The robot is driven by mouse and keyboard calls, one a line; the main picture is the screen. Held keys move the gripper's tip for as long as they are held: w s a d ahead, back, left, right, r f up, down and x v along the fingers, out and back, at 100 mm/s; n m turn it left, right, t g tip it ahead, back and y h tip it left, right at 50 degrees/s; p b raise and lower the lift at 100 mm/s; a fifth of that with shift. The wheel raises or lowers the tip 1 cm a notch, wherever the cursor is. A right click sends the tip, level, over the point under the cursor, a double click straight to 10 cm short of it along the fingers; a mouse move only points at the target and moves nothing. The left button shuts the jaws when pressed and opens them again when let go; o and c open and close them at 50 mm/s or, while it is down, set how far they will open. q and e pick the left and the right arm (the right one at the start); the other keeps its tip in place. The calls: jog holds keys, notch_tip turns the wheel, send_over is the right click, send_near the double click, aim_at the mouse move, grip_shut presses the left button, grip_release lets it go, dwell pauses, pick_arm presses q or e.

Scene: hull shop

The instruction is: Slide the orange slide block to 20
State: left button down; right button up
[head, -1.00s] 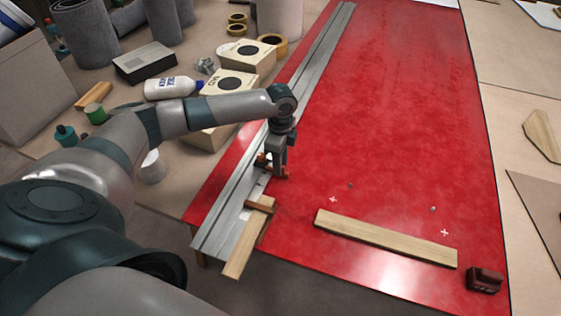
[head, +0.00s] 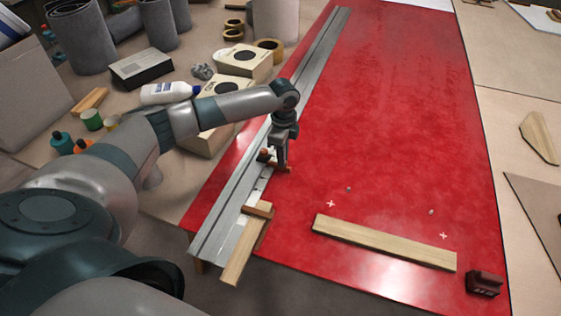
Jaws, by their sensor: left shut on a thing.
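The orange slide block (head: 264,154) sits on a long grey metal rail (head: 304,80) that runs along the left side of the red panel. My left gripper (head: 276,165) is shut on the block from above and hides much of it. Pale scale marks (head: 258,190) show on the rail just below the gripper, but they are too small to read. A T-shaped wooden piece (head: 243,250) lies across the near end of the rail, apart from the block. My right gripper is not in the picture.
The red panel (head: 400,120) is mostly clear. A wooden bar (head: 385,243) and a dark red block (head: 485,283) lie near its front edge.

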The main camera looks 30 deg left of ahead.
pick_arm(q)
jog(key=c, duration=1.9)
grip_release()
jog(key=shift+o, duration=0.3)
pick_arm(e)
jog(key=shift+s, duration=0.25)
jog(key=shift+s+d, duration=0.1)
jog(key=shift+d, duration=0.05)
pick_arm(q)
jog(key=shift+r, duration=0.1)
